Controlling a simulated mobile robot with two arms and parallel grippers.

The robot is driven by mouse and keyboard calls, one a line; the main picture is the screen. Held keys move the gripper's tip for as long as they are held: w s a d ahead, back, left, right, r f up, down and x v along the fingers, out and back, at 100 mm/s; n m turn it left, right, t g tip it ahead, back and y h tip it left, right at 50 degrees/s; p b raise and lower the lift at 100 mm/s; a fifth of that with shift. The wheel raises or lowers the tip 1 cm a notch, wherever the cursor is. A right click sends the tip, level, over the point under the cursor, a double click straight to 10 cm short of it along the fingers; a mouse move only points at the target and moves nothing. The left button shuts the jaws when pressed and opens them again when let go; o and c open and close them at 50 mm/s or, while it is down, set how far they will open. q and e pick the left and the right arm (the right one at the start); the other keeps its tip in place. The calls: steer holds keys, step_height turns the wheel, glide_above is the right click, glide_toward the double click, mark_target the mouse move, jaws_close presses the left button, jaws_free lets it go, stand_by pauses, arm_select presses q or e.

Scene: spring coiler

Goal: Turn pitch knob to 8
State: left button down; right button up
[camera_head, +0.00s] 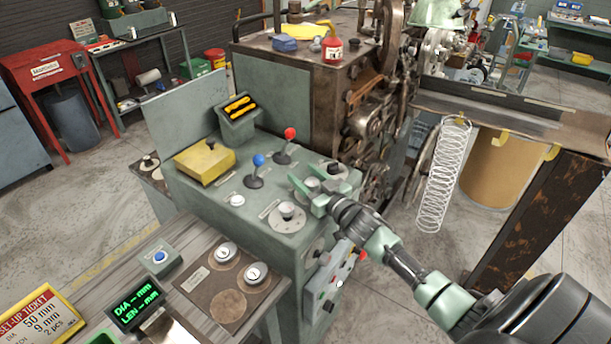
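The grey-green control console (262,185) stands in the middle of the head view. Its sloped top carries several knobs on round pale dials. One knob (287,210) near the front edge is uncovered. Another knob (312,184) lies at the fingers of my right gripper (310,191), which reaches in from the lower right. Its green fingers are spread about that knob, but I cannot tell whether they touch it. A third dial (336,169) is farther back. The labels are too small to read, so I cannot tell which knob is pitch. My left gripper is out of view.
A blue-topped lever (257,169) and a red-topped lever (289,145) stand on the console near the gripper. A yellow box (204,162) sits at its left. A set-up ticket (36,318) and a green-lit display (136,303) are at lower left. A wire spring (443,177) hangs at right.

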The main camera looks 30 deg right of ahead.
jaws_close()
steer(key=shift+n+y, duration=0.4)
steer(key=shift+y, duration=0.3)
steer(key=shift+n+y, duration=0.3)
steer(key=shift+y, duration=0.1)
steer(key=shift+a+f+n+g+y+b, duration=0.15)
steer(key=shift+n+g+y+b, duration=0.25)
steer(key=shift+n+y+b, duration=0.55)
steer(key=n+g+y+b, duration=0.2)
steer(key=y+b, duration=0.1)
steer(key=a+n+g+y+b, duration=0.1)
steer(key=n+g+y+b, duration=0.1)
steer(key=y+b, duration=0.1)
steer(key=s+n+g+y+b, duration=0.1)
steer(key=n+g+y+b, duration=0.1)
steer(key=n+y+b, duration=0.1)
steer(key=shift+a+g+y+b, duration=0.25)
steer(key=shift+a+g+b, duration=0.15)
steer(key=shift+b, duration=0.2)
steer(key=shift+s+a+n+g+y+b, duration=0.15)
steer(key=shift+n+g+y+b, duration=0.25)
steer(key=shift+g+b, duration=0.25)
steer(key=shift+s+n+g+y+b, duration=0.15)
steer(key=shift+n+g+y+b, duration=0.15)
steer(key=shift+n+g+b, duration=0.3)
steer(key=shift+r, duration=0.2)
